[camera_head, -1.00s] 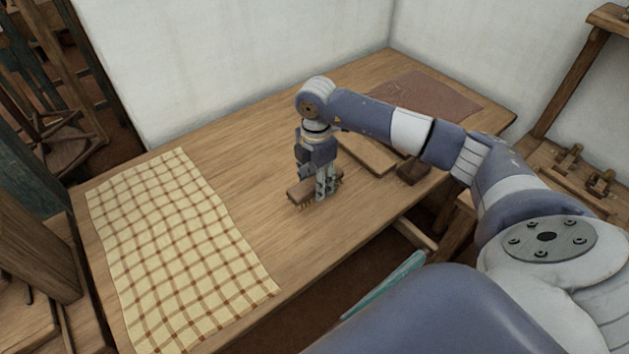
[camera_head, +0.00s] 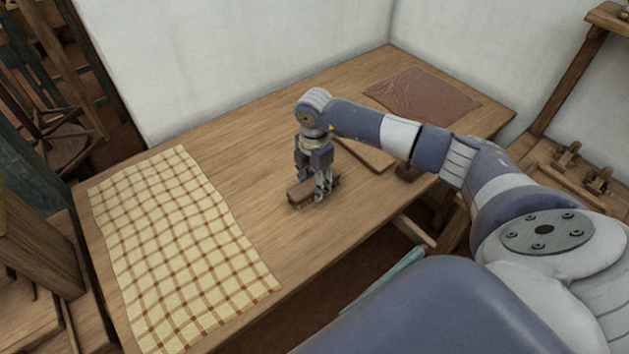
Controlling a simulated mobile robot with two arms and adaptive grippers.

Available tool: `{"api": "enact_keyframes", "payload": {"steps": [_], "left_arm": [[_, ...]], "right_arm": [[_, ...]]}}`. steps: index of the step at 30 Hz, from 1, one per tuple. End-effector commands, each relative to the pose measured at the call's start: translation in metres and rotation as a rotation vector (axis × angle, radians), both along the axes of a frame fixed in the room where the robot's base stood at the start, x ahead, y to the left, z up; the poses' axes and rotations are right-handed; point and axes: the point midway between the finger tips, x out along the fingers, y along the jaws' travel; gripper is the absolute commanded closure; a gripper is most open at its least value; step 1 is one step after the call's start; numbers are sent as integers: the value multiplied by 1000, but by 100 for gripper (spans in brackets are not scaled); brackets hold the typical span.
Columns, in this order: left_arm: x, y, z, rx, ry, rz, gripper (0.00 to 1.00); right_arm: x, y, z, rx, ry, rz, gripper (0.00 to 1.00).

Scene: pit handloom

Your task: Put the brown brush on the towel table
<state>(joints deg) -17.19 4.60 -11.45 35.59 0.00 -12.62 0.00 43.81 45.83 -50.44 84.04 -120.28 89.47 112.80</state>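The brown brush (camera_head: 300,192) is at the middle of the wooden table (camera_head: 245,177), bristles down, to the right of the yellow checked towel (camera_head: 180,245). The towel lies spread flat on the left part of the same table. My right gripper (camera_head: 322,191) points down with its fingers around the brush and looks shut on it. The fingers hide part of the brush. The brush is at or very close to the tabletop; I cannot tell whether it touches. My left gripper is not in view.
A reddish-brown cloth (camera_head: 433,95) lies at the table's far right. White walls bound the table's back. Bare tabletop separates brush and towel.

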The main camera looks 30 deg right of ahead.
Motion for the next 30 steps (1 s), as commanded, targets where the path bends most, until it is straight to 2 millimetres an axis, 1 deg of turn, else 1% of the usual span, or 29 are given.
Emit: {"api": "enact_keyframes", "payload": {"steps": [2, 11, 14, 16, 20, 27, 30], "left_arm": [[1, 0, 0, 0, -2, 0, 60], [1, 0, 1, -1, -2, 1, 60], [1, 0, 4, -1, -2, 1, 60], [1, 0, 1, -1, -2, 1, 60], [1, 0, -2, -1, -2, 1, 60], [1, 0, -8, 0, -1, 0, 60], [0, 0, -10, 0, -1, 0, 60]], "right_arm": [[0, 0, 0, 0, 1, 0, 36], [0, 0, 0, 0, 1, 0, 36], [0, 0, 5, 0, 0, 0, 36], [0, 0, 11, 0, -1, -1, 36], [1, -1, 35, -1, -4, -1, 36], [1, 0, 87, -1, -4, -1, 36], [1, 0, 104, 0, -3, 0, 36]]}}
